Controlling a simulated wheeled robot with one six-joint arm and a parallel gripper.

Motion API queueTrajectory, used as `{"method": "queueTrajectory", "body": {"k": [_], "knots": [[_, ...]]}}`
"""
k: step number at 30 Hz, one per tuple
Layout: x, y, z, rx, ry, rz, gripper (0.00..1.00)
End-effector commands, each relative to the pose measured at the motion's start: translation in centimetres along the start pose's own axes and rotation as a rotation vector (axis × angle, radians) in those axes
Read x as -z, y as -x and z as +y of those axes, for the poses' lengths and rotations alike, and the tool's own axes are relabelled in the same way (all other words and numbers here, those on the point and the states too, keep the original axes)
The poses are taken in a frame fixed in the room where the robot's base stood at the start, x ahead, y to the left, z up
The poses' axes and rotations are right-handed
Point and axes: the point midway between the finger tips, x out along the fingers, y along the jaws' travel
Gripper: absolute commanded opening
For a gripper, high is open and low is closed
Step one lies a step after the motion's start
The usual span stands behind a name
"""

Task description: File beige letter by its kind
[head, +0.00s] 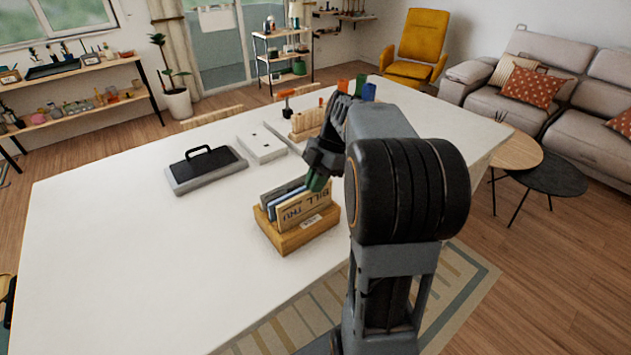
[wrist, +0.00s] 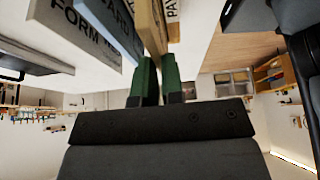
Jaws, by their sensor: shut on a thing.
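The beige letter (wrist: 151,28) is held edge-on between the two green fingertips of my gripper (wrist: 158,82) in the wrist view. In the head view my gripper (head: 317,181) is at the top of the wooden letter sorter (head: 292,240), at its right side. Beige lettered faces (head: 300,210) stand at the sorter's front, with blue and grey pieces behind. The wrist view shows a grey piece marked FORM (wrist: 80,28), a blue one marked with a partly cut-off word (wrist: 112,30), and another beige piece (wrist: 173,20) close to the fingers. I cannot tell how deep the held letter sits.
On the white table (head: 120,255), a black-handled grey block (head: 206,168) and a pale flat box (head: 261,143) lie behind the sorter. A wooden rack (head: 306,122) and small coloured items stand farther back. The table's left and front are clear.

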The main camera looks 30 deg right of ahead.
Motion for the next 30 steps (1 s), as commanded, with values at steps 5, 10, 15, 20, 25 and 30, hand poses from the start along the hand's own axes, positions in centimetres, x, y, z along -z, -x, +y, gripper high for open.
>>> {"method": "queueTrajectory", "body": {"k": [5, 10, 15, 20, 25, 30], "knots": [[0.0, 0.0, 0.0, 0.0, 0.0, 0.0, 0.0], [0.0, 0.0, 0.0, 0.0, 0.0, 0.0, 0.21], [0.0, 0.0, 0.0, 0.0, 0.0, 0.0, 0.37], [0.0, 0.0, 0.0, 0.0, 0.0, 0.0, 0.38], [0.0, 0.5, 0.0, -0.001, 0.0, 0.0, 0.38], [-0.1, 2.9, 0.0, -0.004, -0.001, -0.002, 0.38]]}}
